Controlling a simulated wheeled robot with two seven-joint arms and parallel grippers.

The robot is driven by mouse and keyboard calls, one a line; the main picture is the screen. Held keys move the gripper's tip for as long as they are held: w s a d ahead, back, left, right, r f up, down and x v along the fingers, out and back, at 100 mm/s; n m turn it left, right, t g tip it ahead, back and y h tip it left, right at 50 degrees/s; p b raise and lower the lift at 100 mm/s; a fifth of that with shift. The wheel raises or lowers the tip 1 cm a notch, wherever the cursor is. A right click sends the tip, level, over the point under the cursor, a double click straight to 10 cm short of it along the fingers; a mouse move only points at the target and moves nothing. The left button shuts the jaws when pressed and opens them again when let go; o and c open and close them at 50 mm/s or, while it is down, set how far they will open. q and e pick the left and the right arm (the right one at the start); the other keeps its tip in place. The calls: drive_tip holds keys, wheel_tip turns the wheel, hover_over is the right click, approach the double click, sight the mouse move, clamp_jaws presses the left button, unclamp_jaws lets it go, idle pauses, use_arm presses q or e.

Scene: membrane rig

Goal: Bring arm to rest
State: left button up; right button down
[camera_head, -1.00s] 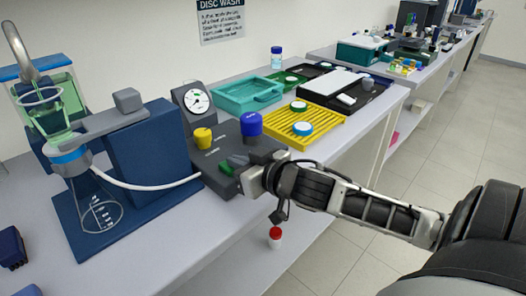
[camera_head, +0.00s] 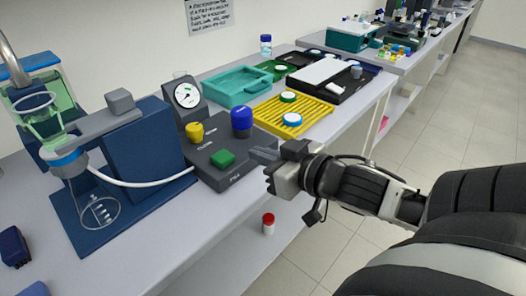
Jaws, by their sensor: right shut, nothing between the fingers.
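My right arm comes in from the right. Its gripper (camera_head: 258,158) is shut and empty, just right of the dark grey control box (camera_head: 215,172), near the bench's front edge. The fingers point left toward the box; whether they touch it I cannot tell. The box carries a green button (camera_head: 222,158), a yellow knob (camera_head: 195,132), a blue knob (camera_head: 241,119) and a round gauge (camera_head: 188,95). My left gripper does not show.
The blue filter stand (camera_head: 142,150) with its glass funnel and flask is on the left. A teal tray (camera_head: 238,88) and a yellow ribbed rack (camera_head: 318,117) lie behind the box. A red-capped bottle (camera_head: 268,224) stands below the bench edge. The floor at right is clear.

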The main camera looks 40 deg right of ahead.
drive_tip(key=shift+f, duration=0.1)
idle(0.5)
drive_tip(key=s+f+m+g+h, duration=0.1)
drive_tip(key=s+f+g+h, duration=0.3)
drive_tip(key=f, duration=0.7)
drive_tip(key=s+a+f+n+g+y, duration=0.2)
drive_tip(key=s+a+f+g+y, duration=0.1)
drive_tip(key=s+a+f+g, duration=0.7)
drive_tip(key=w+a+f+t+y, duration=0.2)
drive_tip(key=w+a+f+t, duration=0.3)
drive_tip(key=t, duration=0.3)
drive_tip(key=shift+w+a+f+n+t, duration=0.25)
drive_tip(key=shift+w+f+t, duration=0.2)
drive_tip(key=shift+w, duration=0.35)
